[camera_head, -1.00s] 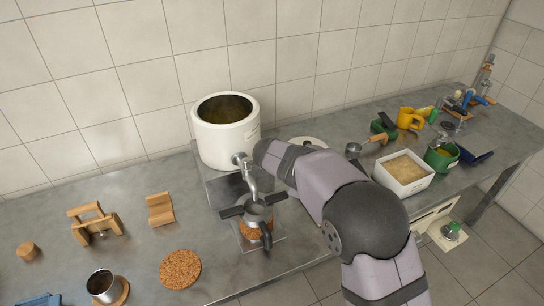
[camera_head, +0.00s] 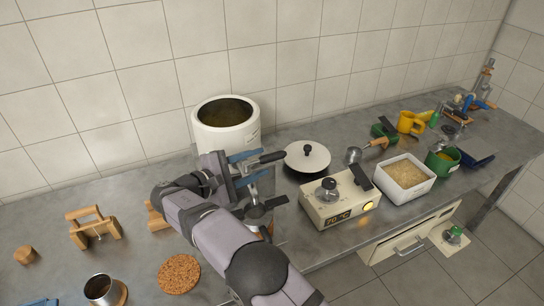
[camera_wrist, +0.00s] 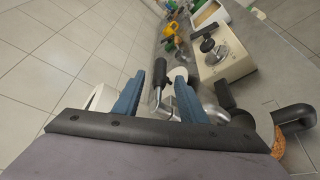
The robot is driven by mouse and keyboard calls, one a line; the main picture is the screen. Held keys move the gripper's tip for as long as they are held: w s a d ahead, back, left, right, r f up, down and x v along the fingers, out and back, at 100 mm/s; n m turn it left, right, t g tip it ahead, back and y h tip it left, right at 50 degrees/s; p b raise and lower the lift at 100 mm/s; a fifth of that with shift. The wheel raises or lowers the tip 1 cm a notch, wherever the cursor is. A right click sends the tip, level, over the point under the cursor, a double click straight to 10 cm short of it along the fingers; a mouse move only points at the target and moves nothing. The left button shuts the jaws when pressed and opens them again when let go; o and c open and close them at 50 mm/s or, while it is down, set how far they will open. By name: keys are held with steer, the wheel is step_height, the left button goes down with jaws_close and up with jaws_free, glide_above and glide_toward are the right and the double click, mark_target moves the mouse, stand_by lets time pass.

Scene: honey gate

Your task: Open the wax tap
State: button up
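The white wax pot (camera_head: 207,140) stands at the back of the counter with dark liquid inside. The tap's dark lever (camera_head: 264,159) points right at the pot's front. The tap's body is mostly hidden by my arm. My gripper (camera_head: 254,169) is at the tap, left of the lever's end. In the wrist view the blue fingers of my gripper (camera_wrist: 168,78) are spread, with the black lever (camera_wrist: 157,88) between them; I cannot tell whether either finger touches it. A metal jug with dark handles (camera_head: 260,210) stands below the tap, partly hidden.
A heater box reading 70 °C (camera_head: 338,207) and a lidded white dish (camera_head: 306,158) stand right of the pot. A white tray (camera_head: 405,186) is farther right. A cork mat (camera_head: 179,274), wooden stand (camera_head: 92,228) and metal cup (camera_head: 101,289) are at left.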

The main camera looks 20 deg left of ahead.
mark_target(265, 160)
steer(key=shift+p+x, duration=1.15)
steer(key=shift+x, duration=1.95)
jaws_close()
